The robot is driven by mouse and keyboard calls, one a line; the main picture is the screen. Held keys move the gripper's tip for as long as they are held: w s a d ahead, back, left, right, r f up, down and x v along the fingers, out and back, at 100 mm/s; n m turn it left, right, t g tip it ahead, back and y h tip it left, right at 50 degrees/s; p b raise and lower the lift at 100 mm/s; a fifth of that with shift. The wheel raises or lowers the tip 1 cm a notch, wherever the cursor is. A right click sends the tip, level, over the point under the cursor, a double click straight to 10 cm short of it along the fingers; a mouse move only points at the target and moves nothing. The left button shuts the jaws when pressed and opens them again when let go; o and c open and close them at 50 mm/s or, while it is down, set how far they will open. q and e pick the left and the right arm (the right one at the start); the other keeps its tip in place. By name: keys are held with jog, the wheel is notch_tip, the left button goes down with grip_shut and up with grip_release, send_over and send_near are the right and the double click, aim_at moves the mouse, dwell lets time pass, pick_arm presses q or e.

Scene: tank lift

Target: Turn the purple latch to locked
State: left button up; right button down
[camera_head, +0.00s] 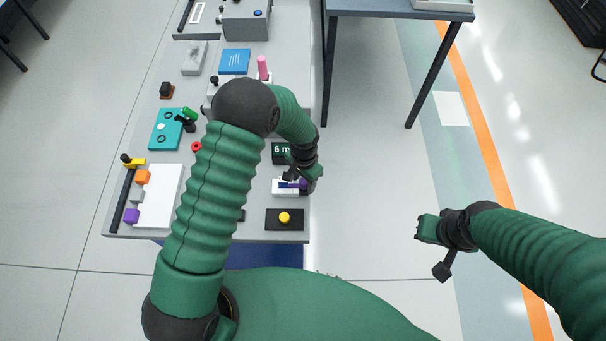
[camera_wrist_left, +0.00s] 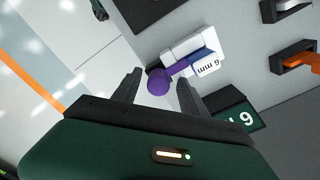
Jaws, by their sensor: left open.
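The purple latch (camera_wrist_left: 160,81) has a round knob and a short arm that reaches onto a white block (camera_wrist_left: 192,44) with a "6 mm" label. In the wrist view, the knob lies between the two fingertips of my left gripper (camera_wrist_left: 158,88), which is open; I cannot tell if either finger touches it. In the head view, my left gripper (camera_head: 300,173) is over the latch (camera_head: 300,184) near the bench's right edge and partly hides it.
A black plate with a yellow button (camera_head: 284,218) is nearer to me. An orange part (camera_wrist_left: 298,62) sits nearby in the wrist view. Open floor lies right of the bench (camera_head: 262,232).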

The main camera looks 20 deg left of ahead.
aim_at(303, 181)
pick_arm(q)
notch_tip(303, 181, up, 16)
jog(key=b, duration=0.1)
jog(key=shift+r, duration=0.25)
jog(key=s+a+n+t, duration=0.1)
jog(key=s+a+n, duration=0.1)
jog(key=s, duration=0.5)
jog(key=s+a+r+n+t, duration=0.1)
jog(key=s+a+n, duration=0.2)
jog(key=s, duration=0.4)
jog(key=shift+s+a+r+n+t, duration=0.25)
jog(key=shift+s+a+n+t, duration=0.05)
jog(key=shift+s+a, duration=0.1)
jog(key=shift+s+d+r, duration=0.1)
jog(key=shift+s, duration=0.1)
jog(key=shift+w, duration=0.1)
